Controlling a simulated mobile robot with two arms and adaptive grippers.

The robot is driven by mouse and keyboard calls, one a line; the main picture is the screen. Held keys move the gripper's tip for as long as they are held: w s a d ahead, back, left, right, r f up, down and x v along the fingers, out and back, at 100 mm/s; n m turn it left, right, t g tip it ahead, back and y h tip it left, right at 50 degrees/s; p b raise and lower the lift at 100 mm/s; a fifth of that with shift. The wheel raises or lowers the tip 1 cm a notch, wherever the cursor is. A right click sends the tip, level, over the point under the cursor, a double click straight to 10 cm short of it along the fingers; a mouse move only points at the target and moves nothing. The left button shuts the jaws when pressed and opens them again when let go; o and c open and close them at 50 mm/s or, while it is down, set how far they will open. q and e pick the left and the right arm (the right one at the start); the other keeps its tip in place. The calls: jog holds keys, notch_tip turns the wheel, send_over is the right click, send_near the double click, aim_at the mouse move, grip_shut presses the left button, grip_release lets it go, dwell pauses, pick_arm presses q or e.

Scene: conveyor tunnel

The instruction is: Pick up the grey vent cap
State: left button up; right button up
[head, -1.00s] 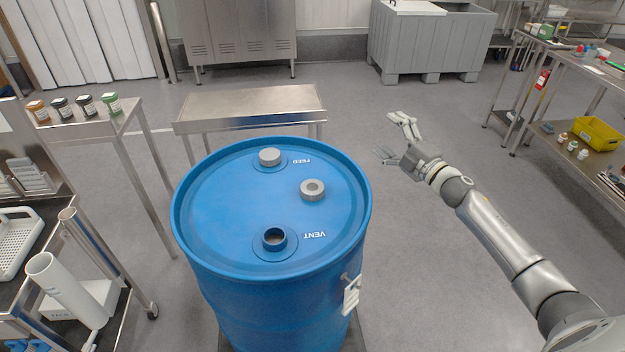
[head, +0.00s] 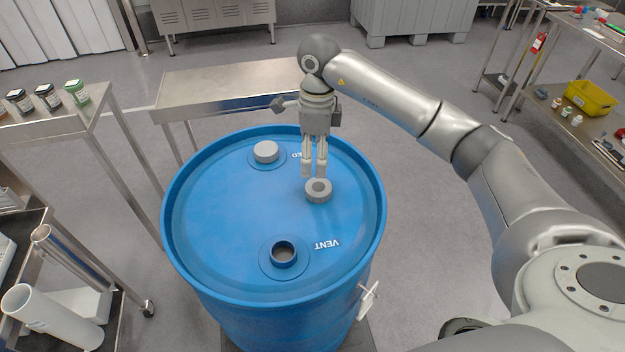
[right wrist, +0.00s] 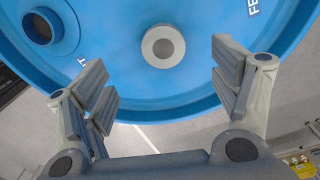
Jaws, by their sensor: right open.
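The grey vent cap (head: 318,191) is a round ring-like cap with a hollow centre. It lies loose on top of the blue drum (head: 215,200), between the capped feed opening (head: 266,151) and the open vent neck (head: 283,252). My right gripper (head: 315,175) points down just above the cap in the head view, its fingertips close to it. In the right wrist view the open fingers (right wrist: 165,80) stand wide apart, with the cap (right wrist: 163,46) between and beyond them. Whether they touch it cannot be told. My left gripper is not in view.
A steel bench (head: 215,88) stands behind the drum. A side table (head: 60,120) with several small jars is at the left, above a lower cart with a white cylinder (head: 45,315). A steel workbench with a yellow bin (head: 590,97) is at the far right.

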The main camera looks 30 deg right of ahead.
jog(key=p, duration=0.1)
send_over(317, 186)
notch_tip(317, 186, down, 5)
jog(key=shift+s+r, duration=0.1)
jog(key=shift+r, duration=0.05)
notch_tip(317, 186, down, 5)
jog(key=p, duration=0.3)
jog(key=shift+f, duration=0.35)
jog(key=c, duration=0.9)
